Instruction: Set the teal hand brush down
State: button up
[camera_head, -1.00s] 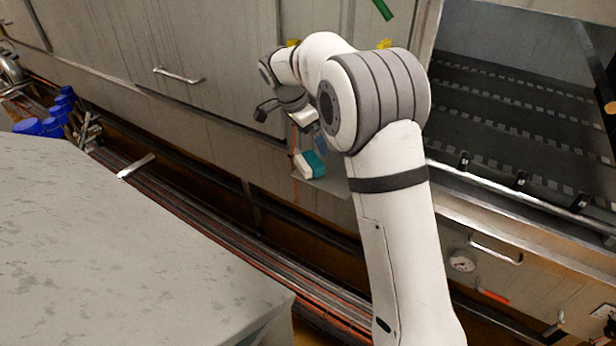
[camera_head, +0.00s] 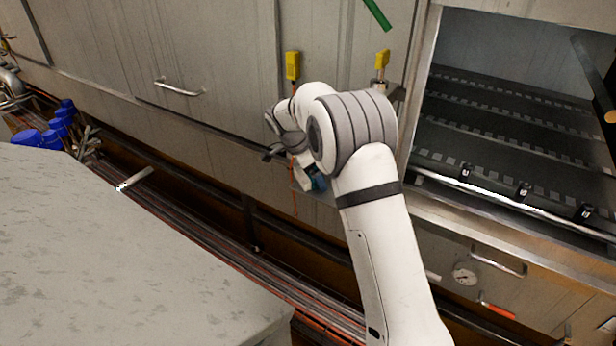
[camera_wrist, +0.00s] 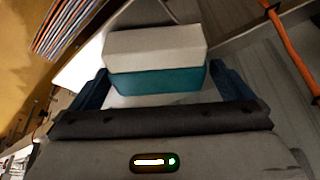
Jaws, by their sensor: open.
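The teal hand brush (camera_wrist: 157,79) has a teal body with a white block on its far side. In the wrist view it lies between the two dark blue fingers of my gripper (camera_wrist: 160,72). The fingers are spread, with a gap visible at the brush's right end; contact on the left is unclear. A pale surface shows under and around the brush. In the head view my gripper (camera_head: 312,180) is at a small grey ledge (camera_head: 325,197) on the wall cabinet, and my arm mostly hides the brush there.
An orange hose (camera_wrist: 290,52) runs close by on the right in the wrist view. Yellow fittings (camera_head: 292,66) stand on the wall above my gripper. A dark racked opening (camera_head: 510,110) is at right. A grey worktop (camera_head: 120,250) fills the left front, with blue-capped items (camera_head: 55,130) behind it.

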jog(key=c, duration=1)
jog(key=shift+r, duration=0.15)
